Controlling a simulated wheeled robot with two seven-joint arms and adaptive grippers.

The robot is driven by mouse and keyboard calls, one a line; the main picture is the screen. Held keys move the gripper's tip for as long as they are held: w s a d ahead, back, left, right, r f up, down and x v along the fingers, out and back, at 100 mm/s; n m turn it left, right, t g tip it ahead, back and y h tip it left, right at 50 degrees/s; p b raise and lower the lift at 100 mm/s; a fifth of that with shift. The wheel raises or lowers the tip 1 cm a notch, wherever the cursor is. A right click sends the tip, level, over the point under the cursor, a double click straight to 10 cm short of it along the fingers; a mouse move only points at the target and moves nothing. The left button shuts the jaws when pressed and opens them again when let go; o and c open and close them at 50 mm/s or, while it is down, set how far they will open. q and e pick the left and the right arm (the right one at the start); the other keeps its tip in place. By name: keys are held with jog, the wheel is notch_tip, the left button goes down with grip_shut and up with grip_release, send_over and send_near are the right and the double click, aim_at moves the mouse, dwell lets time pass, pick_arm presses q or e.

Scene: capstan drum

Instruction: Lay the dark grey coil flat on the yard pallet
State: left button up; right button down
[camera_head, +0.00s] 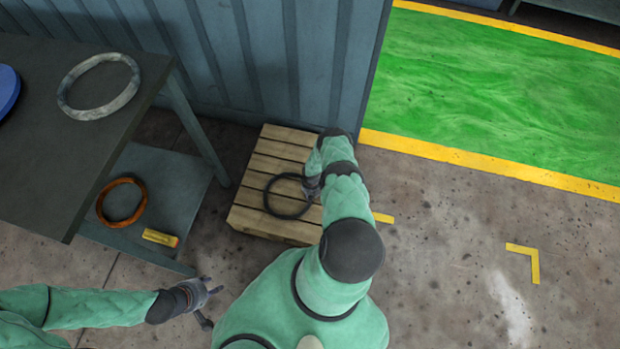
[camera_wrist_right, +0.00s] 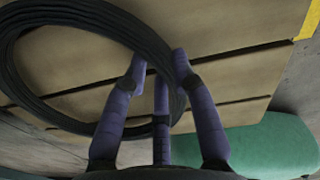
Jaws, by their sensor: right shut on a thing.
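The dark grey coil (camera_head: 268,202) is a ring over the wooden yard pallet (camera_head: 245,220) in the head view. My right gripper (camera_head: 312,186) is shut on the right side of the coil's rim. In the right wrist view the coil (camera_wrist_right: 88,8) passes between the fingers of my right gripper (camera_wrist_right: 160,75), with the slats of the pallet (camera_wrist_right: 235,70) behind it. I cannot tell whether the coil touches the slats. My left gripper (camera_head: 210,302) is empty, with its fingers apart, low at the left, away from the pallet.
A dark table (camera_head: 60,150) at the left bears a pale grey ring (camera_head: 72,108) and a blue disc (camera_head: 6,88). Its lower shelf (camera_head: 165,185) holds an orange-brown ring (camera_head: 103,205) and a yellow item (camera_head: 160,238). A corrugated wall (camera_head: 250,60) stands behind the pallet. Floor is clear at the right.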

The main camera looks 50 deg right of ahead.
jog(key=shift+f, duration=0.75)
jog(key=c, duration=1.1)
grip_release()
jog(key=shift+o, duration=0.9)
jog(key=shift+s+a, duration=0.1)
jog(key=shift+r, duration=0.95)
notch_tip(320, 180, up, 10)
jog(key=shift+d, duration=0.2)
